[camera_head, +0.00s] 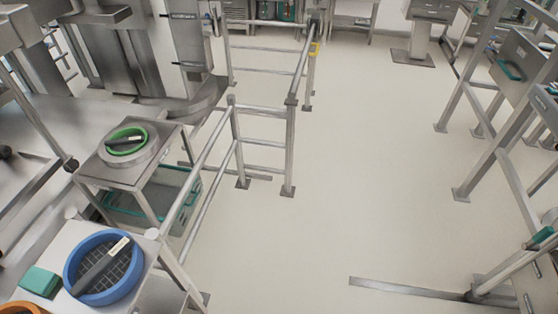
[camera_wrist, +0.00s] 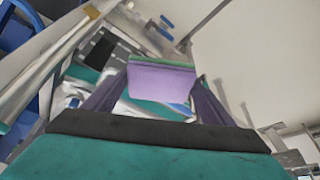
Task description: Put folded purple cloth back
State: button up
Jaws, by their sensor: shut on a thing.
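The folded purple cloth (camera_wrist: 160,83) is in the middle of the wrist view, with a thin green strip along its upper edge. My gripper (camera_wrist: 160,92) is shut on the cloth, with one dark finger on each side of it. The cloth hides the fingertips' contact in part. Neither the cloth nor my gripper shows in the head view.
Beyond the cloth, the wrist view shows a blurred tray-like area with teal, white and black items. The head view shows a blue round container (camera_head: 70,270), a teal block (camera_head: 40,281), a green-rimmed bowl (camera_head: 110,150) and metal railings (camera_head: 290,150). The pale floor (camera_head: 350,170) is largely clear.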

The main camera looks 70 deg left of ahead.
jog(key=shift+s+d+f, duration=0.15)
jog(key=shift+f, duration=0.7)
jog(key=s+f, duration=0.1)
jog(key=f, duration=0.1)
jog(key=s+f+b, duration=0.1)
jog(key=s+f, duration=0.2)
jog(key=f, duration=0.1)
jog(key=shift+s+d+f+b, duration=0.1)
jog(key=shift+s+f+b, duration=0.15)
jog(key=shift+f+b, duration=0.15)
jog(key=shift+c, duration=0.2)
jog(key=shift+d, duration=0.1)
